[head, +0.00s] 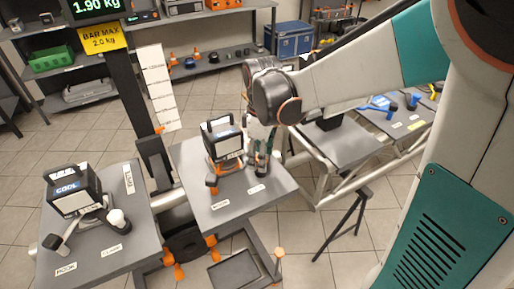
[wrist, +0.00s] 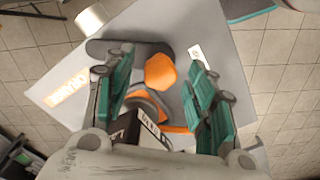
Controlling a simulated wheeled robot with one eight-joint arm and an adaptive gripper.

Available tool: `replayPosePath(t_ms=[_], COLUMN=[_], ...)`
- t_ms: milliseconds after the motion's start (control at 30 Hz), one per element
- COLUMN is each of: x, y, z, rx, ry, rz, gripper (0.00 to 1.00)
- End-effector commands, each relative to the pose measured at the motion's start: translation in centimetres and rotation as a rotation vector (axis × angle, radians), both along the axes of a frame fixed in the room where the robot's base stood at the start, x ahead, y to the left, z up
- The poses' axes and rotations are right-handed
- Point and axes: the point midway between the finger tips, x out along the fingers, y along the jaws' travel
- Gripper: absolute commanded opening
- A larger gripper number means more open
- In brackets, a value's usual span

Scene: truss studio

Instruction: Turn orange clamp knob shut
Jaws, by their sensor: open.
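An orange knob (wrist: 160,72) with a flat, many-sided face lies between my gripper's fingers in the wrist view, next to a dark grey lever-like part (wrist: 112,50). My gripper (wrist: 158,62) is open, with a teal-padded finger on each side of the knob; I see no clear contact. In the head view my gripper (head: 262,152) is low over the middle grey plate, right of a black boxed lamp (head: 222,138). Orange parts (head: 212,184) show at the lamp's foot. The knob's turn position cannot be told.
A left grey plate carries another lamp (head: 72,190) marked COOL. Orange fittings (head: 172,268) hang below the plates on a truss. A dark post with a yellow BAR MAX sign (head: 103,38) stands behind. A further grey plate (head: 342,145) lies right, with shelving (head: 215,58) at the back.

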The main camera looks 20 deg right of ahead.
Motion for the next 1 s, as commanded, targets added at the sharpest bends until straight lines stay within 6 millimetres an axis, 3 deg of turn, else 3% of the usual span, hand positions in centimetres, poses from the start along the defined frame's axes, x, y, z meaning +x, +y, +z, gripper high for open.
replayPosePath(t_ms=[33,233,667,1000], x=[-0.01,-0.01,-0.02,0.02], y=[-0.01,0.00,-0.01,-0.01], z=[0.01,0.02,0.07,0.15], rx=[0.000,0.000,0.000,0.000], ry=[0.000,0.000,0.000,0.000], rz=[0.000,0.000,0.067,0.326], gripper=[0.44,0.00,0.00,0.00])
